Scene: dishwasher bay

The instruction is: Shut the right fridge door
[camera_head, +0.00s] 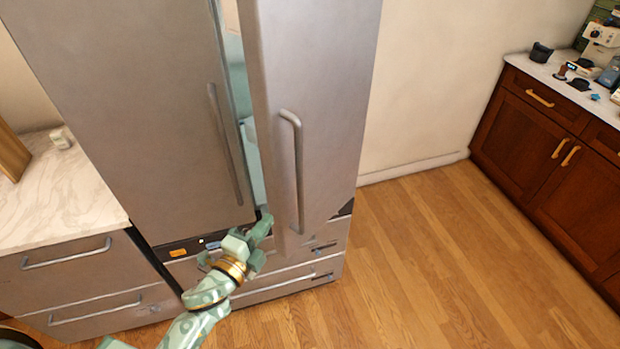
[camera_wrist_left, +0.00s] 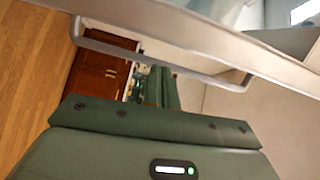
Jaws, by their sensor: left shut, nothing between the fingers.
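The right fridge door (camera_head: 320,90) is a grey steel panel with a vertical bar handle (camera_head: 298,165). It stands partly open, with a gap showing the pale interior along its left edge. The left fridge door (camera_head: 130,110) looks shut. My left gripper (camera_head: 266,222) is by the lower left corner of the right door, shut and empty; contact with the door cannot be told. In the left wrist view the shut fingers (camera_wrist_left: 164,86) point toward the bar handle (camera_wrist_left: 170,64), with the door's edge (camera_wrist_left: 220,38) above. My right gripper is out of view.
Drawers (camera_head: 290,275) lie below the fridge doors. A marble-topped counter (camera_head: 60,200) stands at left. A brown cabinet (camera_head: 545,140) with small items on top stands at far right. The wooden floor (camera_head: 430,260) between fridge and cabinet is clear.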

